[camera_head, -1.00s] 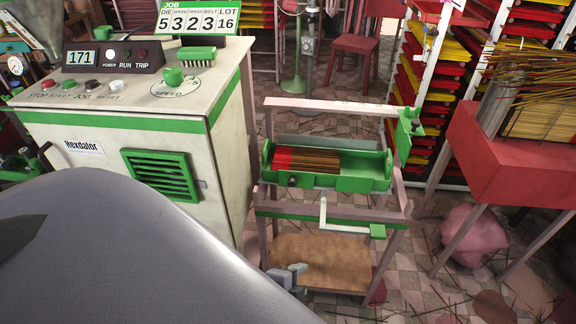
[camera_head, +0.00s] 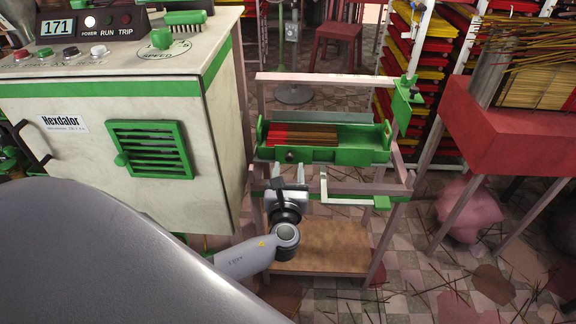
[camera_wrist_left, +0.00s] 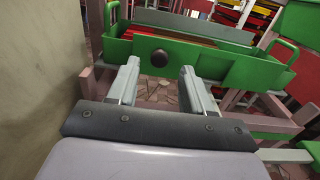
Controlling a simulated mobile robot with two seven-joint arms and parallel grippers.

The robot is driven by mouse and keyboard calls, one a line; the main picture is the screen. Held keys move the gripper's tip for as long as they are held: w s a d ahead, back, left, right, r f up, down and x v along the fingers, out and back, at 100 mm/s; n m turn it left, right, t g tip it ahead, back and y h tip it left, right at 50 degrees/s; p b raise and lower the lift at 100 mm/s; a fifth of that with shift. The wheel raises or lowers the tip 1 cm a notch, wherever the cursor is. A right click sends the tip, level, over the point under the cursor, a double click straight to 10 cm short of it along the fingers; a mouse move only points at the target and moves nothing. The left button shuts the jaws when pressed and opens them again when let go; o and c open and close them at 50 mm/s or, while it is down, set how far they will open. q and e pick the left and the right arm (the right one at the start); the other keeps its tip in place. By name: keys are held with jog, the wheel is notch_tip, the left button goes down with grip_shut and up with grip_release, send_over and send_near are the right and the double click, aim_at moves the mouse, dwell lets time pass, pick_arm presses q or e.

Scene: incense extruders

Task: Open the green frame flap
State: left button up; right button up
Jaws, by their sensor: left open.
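The green frame (camera_head: 350,157) is a tray-like box on a pinkish stand, holding red and brown incense sticks (camera_head: 300,135). Its front green flap (camera_wrist_left: 215,66) faces me and carries a round black knob (camera_wrist_left: 159,58), also seen in the head view (camera_head: 289,156). The flap looks upright. My left gripper (camera_head: 288,172) is just below and in front of the knob in the head view. In the left wrist view its two fingers (camera_wrist_left: 158,78) are apart and empty, with the knob appearing between and beyond their tips. Contact with the flap cannot be told. My right gripper is out of view.
A cream cabinet (camera_head: 75,100) with a green vent stands close on the left. A white bent bar (camera_head: 345,199) with a green end crosses the stand's front right. A red table (camera_head: 500,130) with incense and a drying rack (camera_head: 410,60) stand at right.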

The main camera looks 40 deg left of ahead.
aim_at(289, 160)
pick_arm(q)
jog(key=shift+x, duration=1.55)
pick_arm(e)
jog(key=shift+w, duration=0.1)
